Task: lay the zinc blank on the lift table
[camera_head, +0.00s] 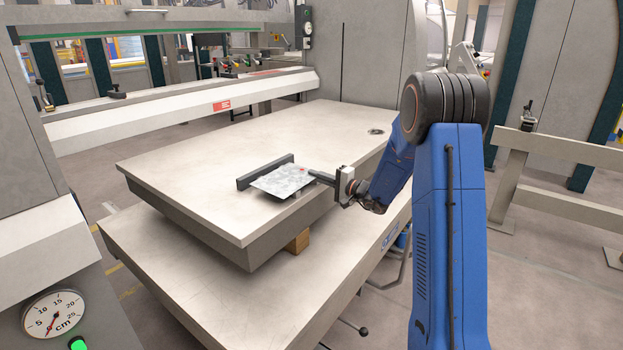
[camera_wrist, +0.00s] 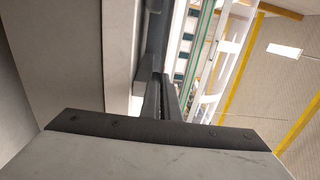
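The zinc blank (camera_head: 283,180) is a thin, mottled silver-grey sheet with a small red mark near its right edge. It lies flat or nearly flat over the front right part of the pale lift table (camera_head: 190,170), just in front of a dark upright bar. A shadow shows under its near edge; I cannot tell whether it touches the top. My gripper (camera_head: 318,177) reaches in from the right, its fingers closed on the blank's right edge. In the wrist view my dark fingers (camera_wrist: 162,98) stand close together; the blank is not clearly visible there.
The dark bar (camera_head: 265,171) stands on the table behind the blank. A wooden block (camera_head: 298,242) sits under the tabletop, above a lower pale plate (camera_head: 190,285). The panel bender's long white beam (camera_head: 180,115) is behind. The left tabletop is clear.

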